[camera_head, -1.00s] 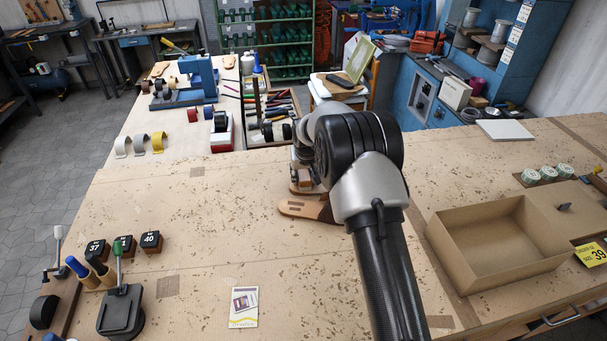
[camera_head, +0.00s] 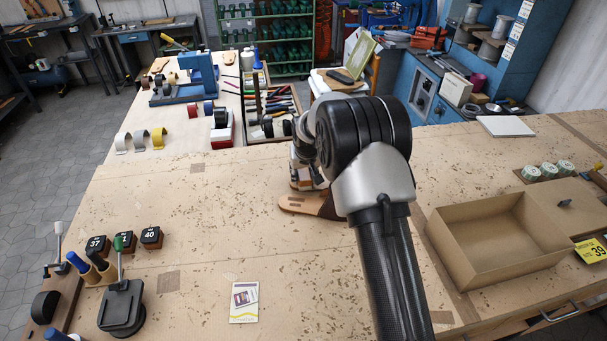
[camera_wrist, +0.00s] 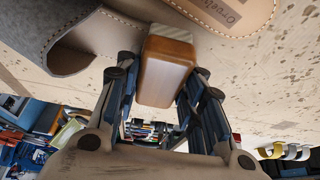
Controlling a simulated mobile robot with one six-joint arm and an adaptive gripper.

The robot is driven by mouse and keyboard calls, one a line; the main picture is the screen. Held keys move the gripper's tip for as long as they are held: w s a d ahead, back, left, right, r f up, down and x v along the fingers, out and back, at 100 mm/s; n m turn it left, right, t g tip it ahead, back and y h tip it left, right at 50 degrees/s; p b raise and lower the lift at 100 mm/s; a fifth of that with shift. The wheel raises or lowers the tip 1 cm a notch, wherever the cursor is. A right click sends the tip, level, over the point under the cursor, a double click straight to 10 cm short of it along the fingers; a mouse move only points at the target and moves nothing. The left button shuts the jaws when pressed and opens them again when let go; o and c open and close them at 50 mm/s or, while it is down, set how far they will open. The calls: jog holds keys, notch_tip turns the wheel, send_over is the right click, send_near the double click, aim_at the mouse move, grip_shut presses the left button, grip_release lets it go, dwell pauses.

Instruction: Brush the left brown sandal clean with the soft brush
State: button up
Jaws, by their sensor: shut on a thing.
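My gripper (camera_wrist: 165,78) is shut on the soft brush, whose brown wooden block (camera_wrist: 166,72) sits between the fingers in the wrist view. Pale bristles show at its far end, close to or touching the sandal; I cannot tell which. A tan sandal footbed (camera_wrist: 232,14) with stitching and printed letters shows at the top, and a curved brown-grey leather strap (camera_wrist: 82,42) is at the left. In the head view the sandal's tan end (camera_head: 299,203) and a darker part (camera_head: 328,207) lie on the bench below my gripper (camera_head: 305,180). My arm hides the rest.
An open cardboard box (camera_head: 490,240) stands on the right of the bench (camera_head: 230,210). Numbered dark blocks (camera_head: 151,237) and a lever tool (camera_head: 121,307) are at the left, with a small card (camera_head: 244,302) at the front. The middle left is mostly clear.

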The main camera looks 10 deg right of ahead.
notch_tip(320, 180, up, 8)
jog(key=p, duration=0.4)
jog(key=shift+f, duration=0.35)
